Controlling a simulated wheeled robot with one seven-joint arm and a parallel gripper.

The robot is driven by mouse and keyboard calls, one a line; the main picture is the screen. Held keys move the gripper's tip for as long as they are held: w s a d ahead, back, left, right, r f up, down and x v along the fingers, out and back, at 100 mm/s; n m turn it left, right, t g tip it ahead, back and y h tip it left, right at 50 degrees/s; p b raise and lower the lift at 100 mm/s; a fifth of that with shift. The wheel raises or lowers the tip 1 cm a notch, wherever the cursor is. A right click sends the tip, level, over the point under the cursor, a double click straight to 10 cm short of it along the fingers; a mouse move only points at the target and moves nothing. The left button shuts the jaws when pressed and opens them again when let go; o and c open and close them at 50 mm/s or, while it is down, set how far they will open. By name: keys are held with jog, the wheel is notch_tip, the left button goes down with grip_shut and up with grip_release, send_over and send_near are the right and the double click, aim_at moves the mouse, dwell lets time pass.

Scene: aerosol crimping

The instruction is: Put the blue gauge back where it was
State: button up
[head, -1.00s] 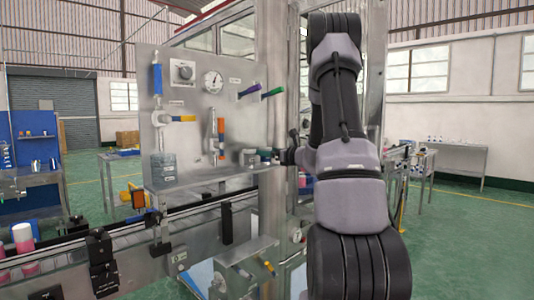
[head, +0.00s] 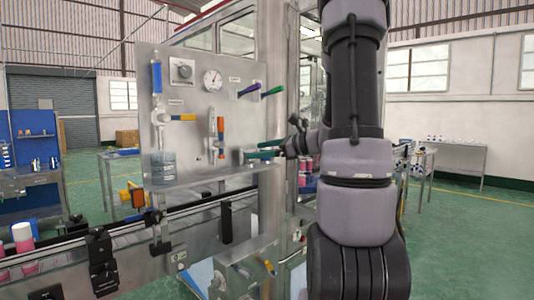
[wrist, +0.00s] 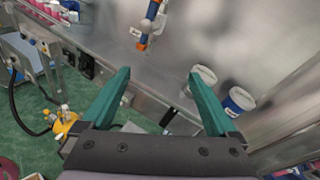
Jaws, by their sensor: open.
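My gripper (head: 254,149) has its green fingers over the right end of the panel's shelf in the head view. In the wrist view the gripper (wrist: 160,73) is open, with nothing between the fingers. A short round blue piece with a pale top (wrist: 240,100) stands on the shelf, right of the right finger. A pale round piece (wrist: 203,76) stands beside it, just behind that fingertip. I cannot tell which of these is the blue gauge.
The steel panel (head: 205,70) carries a dial, purple and green handles and an orange-ended tube (head: 220,128). The shelf (head: 215,174) is bare in the middle, with a clear blue-tinted jar (head: 163,168) at its left. A conveyor rail (head: 130,228) runs below. A post is close right.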

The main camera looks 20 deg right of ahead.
jog(key=s+a+n+g+h, duration=0.2)
jog(key=s+a+n+g, duration=0.5)
jog(key=s+a+n, duration=0.5)
jog(key=s+d+r+n+t+h, duration=0.2)
jog(key=s+r+n+h, duration=0.1)
jog(key=s+n+h, duration=0.3)
jog(key=shift+s+d+n, duration=0.3)
jog(key=shift+s+n, duration=1)
jog(key=shift+s, duration=0.55)
